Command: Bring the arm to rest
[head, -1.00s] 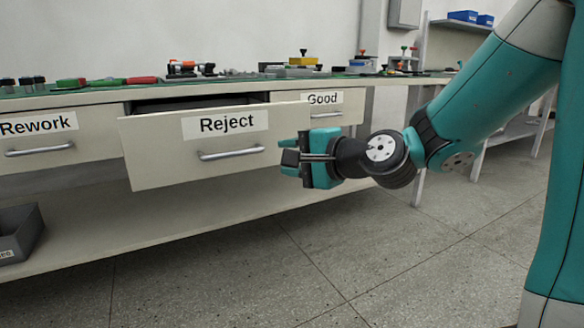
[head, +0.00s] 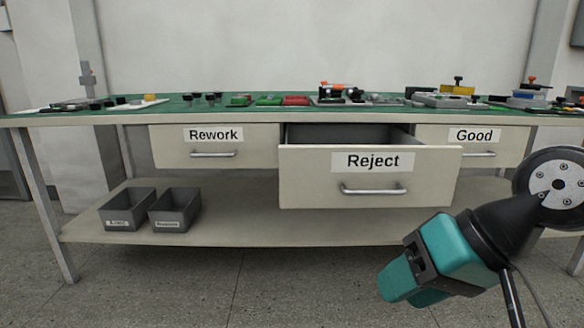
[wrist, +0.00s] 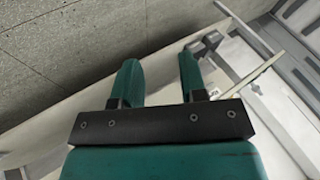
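My gripper (head: 400,288) is at the lower right of the head view, in front of the bench and below and to the right of the Reject drawer (head: 305,183). It points down and to the left and does not touch the drawer handle (head: 374,189). In the wrist view its two teal fingers (wrist: 160,80) stand apart with nothing between them. The Reject drawer is pulled out from the bench, and the part of its inside that shows is dark.
The Rework drawer (head: 257,148) and the Good drawer (head: 430,133) look closed. The green bench top (head: 215,110) carries parts and fixtures. Two grey bins (head: 127,223) (head: 174,219) stand on the lower shelf (head: 250,230). The floor (head: 180,285) in front is clear.

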